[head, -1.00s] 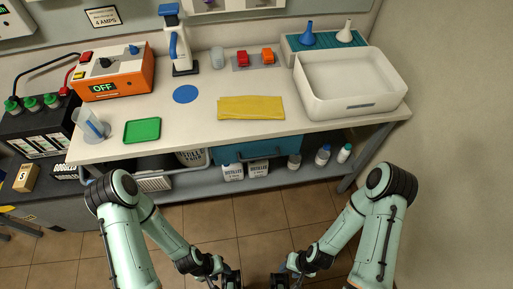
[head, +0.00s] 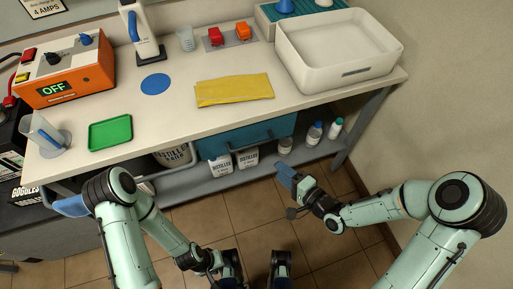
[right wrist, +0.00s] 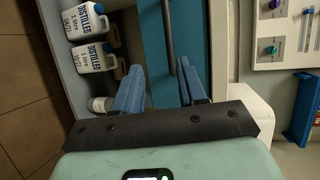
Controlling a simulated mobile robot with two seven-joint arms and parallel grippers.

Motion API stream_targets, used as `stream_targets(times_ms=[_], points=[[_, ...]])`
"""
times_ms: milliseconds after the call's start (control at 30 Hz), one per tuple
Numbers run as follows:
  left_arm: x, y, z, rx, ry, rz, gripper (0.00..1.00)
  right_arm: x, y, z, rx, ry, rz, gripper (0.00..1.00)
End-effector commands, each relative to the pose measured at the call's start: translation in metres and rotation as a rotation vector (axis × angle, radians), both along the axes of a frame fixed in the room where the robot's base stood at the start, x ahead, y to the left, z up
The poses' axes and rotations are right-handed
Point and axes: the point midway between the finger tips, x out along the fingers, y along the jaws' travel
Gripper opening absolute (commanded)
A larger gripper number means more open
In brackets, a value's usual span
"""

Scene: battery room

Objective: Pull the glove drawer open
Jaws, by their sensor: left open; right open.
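The glove drawer (head: 262,132) is the teal front under the bench top, and it looks shut. It fills the upper middle of the right wrist view (right wrist: 152,62), with its dark bar handle (right wrist: 168,38) running lengthwise. My right gripper (head: 287,176) is open and empty, its blue fingers in front of and below the drawer in the head view. In the right wrist view its fingers (right wrist: 160,88) lie either side of the handle's line; contact cannot be told. My left gripper (head: 213,268) is low at the picture's bottom, away from the drawer; its fingertips are hard to make out.
The bench (head: 180,105) carries a yellow cloth (head: 235,90), a green tray (head: 110,132) and a white basin (head: 340,55). White bottles (head: 220,165) and smaller ones (head: 314,133) stand on the lower shelf (head: 270,160). Tiled floor in front is clear.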

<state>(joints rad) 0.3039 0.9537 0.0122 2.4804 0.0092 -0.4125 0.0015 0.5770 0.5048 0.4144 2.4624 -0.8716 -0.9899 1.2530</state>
Motion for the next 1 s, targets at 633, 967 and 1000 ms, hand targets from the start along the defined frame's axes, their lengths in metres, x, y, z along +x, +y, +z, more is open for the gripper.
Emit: stream_targets(times_ms=[633,967,1000], points=[[0.004,0.0,-0.012,0.002,-0.015,0.003,0.47,0.074,0.068,-0.009,0.045,-0.018,0.013,0.41],[0.005,0.0,-0.013,0.002,-0.019,0.004,0.47,0.099,0.088,-0.015,0.043,-0.017,0.01,0.41],[0.005,0.0,-0.013,0.002,-0.019,0.004,0.47,0.1,0.089,-0.015,0.042,-0.016,0.01,0.41]])
